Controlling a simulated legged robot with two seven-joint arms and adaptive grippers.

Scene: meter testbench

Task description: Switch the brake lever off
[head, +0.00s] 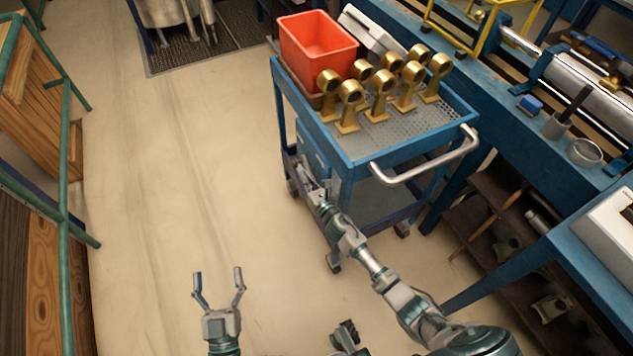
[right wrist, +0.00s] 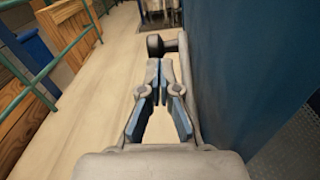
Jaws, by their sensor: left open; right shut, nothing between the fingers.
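The brake lever (right wrist: 156,45) shows in the right wrist view as a dark knob on a light grey arm. It is just beyond the fingertips of my right gripper (right wrist: 160,68), beside the blue side of the cart. I cannot tell whether the fingers touch it. My right gripper is shut and empty; in the head view it also shows (head: 309,184) at the left side of the blue cart (head: 352,165). There the lever is hard to make out against the gripper. My left gripper (head: 218,277) is open and empty above the bare floor.
The cart top carries a red bin (head: 318,48) and several brass-coloured meters (head: 380,95). A metal push handle (head: 430,162) sticks out at its near end. A blue workbench (head: 490,90) stands to the right. The floor (head: 180,150) left of the cart is clear up to the green railing (head: 65,200).

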